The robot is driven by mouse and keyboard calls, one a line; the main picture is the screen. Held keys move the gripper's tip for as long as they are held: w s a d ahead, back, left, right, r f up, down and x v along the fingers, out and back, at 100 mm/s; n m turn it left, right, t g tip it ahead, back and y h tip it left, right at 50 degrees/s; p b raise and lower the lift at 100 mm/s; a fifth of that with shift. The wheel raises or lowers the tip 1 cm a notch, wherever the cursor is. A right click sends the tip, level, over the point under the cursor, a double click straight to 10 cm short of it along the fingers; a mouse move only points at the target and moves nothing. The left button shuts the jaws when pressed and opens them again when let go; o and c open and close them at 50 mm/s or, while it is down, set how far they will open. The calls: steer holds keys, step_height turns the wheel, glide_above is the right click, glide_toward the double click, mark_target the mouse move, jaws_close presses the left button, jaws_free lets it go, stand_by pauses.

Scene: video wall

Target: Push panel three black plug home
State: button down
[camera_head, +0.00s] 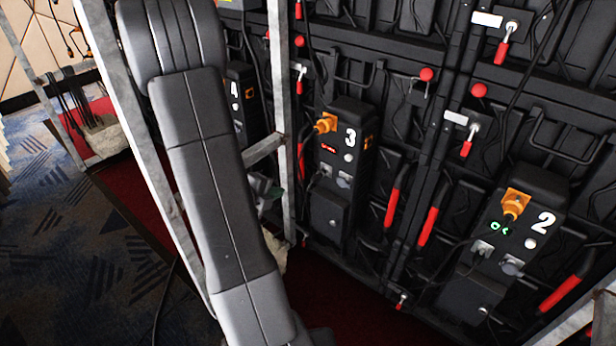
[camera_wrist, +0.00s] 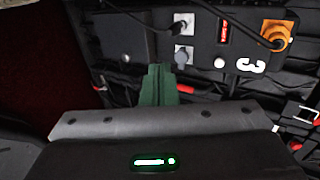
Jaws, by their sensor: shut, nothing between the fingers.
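Panel three's black box (camera_head: 345,165) carries a white 3, an orange plug (camera_head: 326,123) and a small red-lit display (camera_head: 329,149). A black cable reaches its grey socket (camera_head: 326,170); the black plug there is too small and dark to tell how far in it sits. The wrist view shows the box turned over, with the grey socket (camera_wrist: 184,27), a second grey round-capped socket (camera_wrist: 181,56) and the orange plug (camera_wrist: 278,35). My gripper (camera_wrist: 158,85) is shut and empty, its green fingers close below the sockets.
Panel two's box (camera_head: 515,245) at right has an orange plug and a green-lit display. Grey metal uprights (camera_head: 283,110) stand close to my arm. Red handles (camera_head: 428,226) and red knobs (camera_head: 479,90) stick out from the wall. Red carpet lies below.

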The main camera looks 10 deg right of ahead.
steer(key=b, duration=0.2)
glide_toward(312, 182)
step_height(312, 182, down, 3)
steer(key=w+d, duration=0.2)
steer(key=d, duration=0.1)
steer(key=shift+w+d, duration=0.3)
steer(key=shift+d, duration=0.05)
steer(key=shift+w+d, duration=0.3)
steer(key=shift+d, duration=0.05)
